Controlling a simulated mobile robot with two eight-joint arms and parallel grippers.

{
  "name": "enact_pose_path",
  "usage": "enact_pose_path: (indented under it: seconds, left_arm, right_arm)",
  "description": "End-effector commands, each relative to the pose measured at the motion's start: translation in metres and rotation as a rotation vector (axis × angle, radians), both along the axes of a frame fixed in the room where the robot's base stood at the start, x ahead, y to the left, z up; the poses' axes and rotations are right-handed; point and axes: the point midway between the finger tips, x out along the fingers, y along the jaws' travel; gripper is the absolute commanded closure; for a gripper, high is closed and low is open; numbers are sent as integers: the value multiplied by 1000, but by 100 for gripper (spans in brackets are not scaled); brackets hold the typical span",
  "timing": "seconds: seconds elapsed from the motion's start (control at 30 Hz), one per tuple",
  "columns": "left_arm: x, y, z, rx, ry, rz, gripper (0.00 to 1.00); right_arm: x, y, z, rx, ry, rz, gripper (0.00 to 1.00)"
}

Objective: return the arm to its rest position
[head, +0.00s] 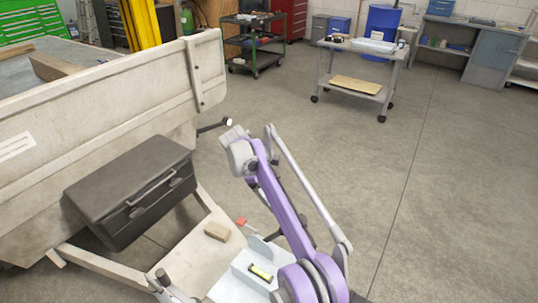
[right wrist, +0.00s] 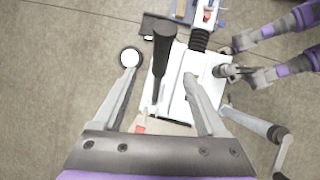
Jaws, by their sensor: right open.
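My right gripper (right wrist: 160,70) is open in the right wrist view, its two grey fingers spread wide. No object is gripped between them; a dark handle-like bar and a white plate (right wrist: 208,90) show beyond the fingers. In the head view a purple and grey arm (head: 285,205) rises from the bottom right over the trailer's front frame, its upper end beside the dark toolbox. I cannot make out its fingers there. Purple and grey arm parts (right wrist: 300,20) also come in from the right of the wrist view. I cannot identify my left gripper in either view.
The pale trailer (head: 110,105) fills the left, with a dark toolbox (head: 130,185) at its front. A cart (head: 358,88) stands at the back; the floor at right is clear.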

Motion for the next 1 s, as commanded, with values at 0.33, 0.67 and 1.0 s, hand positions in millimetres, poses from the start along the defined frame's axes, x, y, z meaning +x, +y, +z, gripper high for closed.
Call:
enact_pose_path:
  seconds: [0.33,0.67,1.0]
  left_arm:
    - [1,0,10,0,-3,0,50]
    - [4,0,31,0,-10,0,50]
    - [8,0,52,0,-19,0,50]
  right_arm:
    - [-10,-21,34,53,-83,-75,26]
    - [-69,-65,89,196,-295,-288,26]
    - [-168,-101,107,350,-510,-538,26]
